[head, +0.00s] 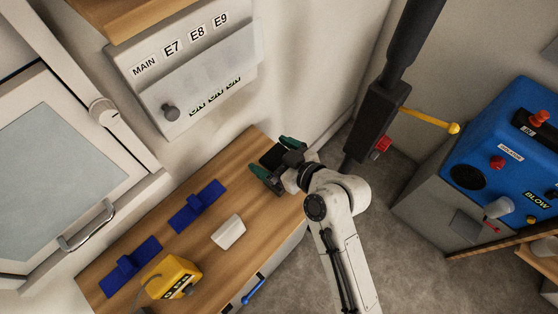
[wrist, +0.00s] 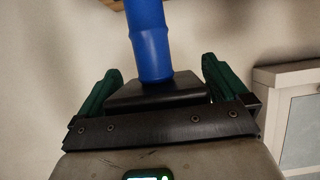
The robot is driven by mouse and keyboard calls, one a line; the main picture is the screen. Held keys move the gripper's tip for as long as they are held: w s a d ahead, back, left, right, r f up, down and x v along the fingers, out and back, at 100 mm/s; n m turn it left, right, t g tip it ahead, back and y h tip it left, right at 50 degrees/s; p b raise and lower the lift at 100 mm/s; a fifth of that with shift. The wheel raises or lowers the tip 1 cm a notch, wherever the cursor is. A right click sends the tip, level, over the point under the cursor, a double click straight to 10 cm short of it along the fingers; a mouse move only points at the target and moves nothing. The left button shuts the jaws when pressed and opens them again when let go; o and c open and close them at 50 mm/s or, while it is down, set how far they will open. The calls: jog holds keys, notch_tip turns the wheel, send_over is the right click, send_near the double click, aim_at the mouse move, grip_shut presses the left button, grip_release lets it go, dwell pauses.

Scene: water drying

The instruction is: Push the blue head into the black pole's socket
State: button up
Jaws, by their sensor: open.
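My gripper (head: 280,160) is above the far end of the wooden counter, with its green fingers spread apart. In the wrist view, my gripper (wrist: 160,85) has a blue cylinder (wrist: 148,40) standing on a black block (wrist: 155,91) between the fingers. This looks like the blue head; I cannot tell whether the fingers touch it. In the head view only a dark block (head: 273,156) shows between the fingers, with no blue visible. A black pole (head: 378,115) stands to the right of my gripper, apart from it. I cannot make out its socket.
The wooden counter (head: 170,240) holds two blue brackets (head: 197,205), a white block (head: 229,232) and a yellow box (head: 172,278). A yellow lever (head: 430,119) and red part (head: 382,145) are by the pole. A blue machine (head: 510,140) stands right; a switch panel (head: 185,65) hangs behind.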

jog(key=c, duration=1)
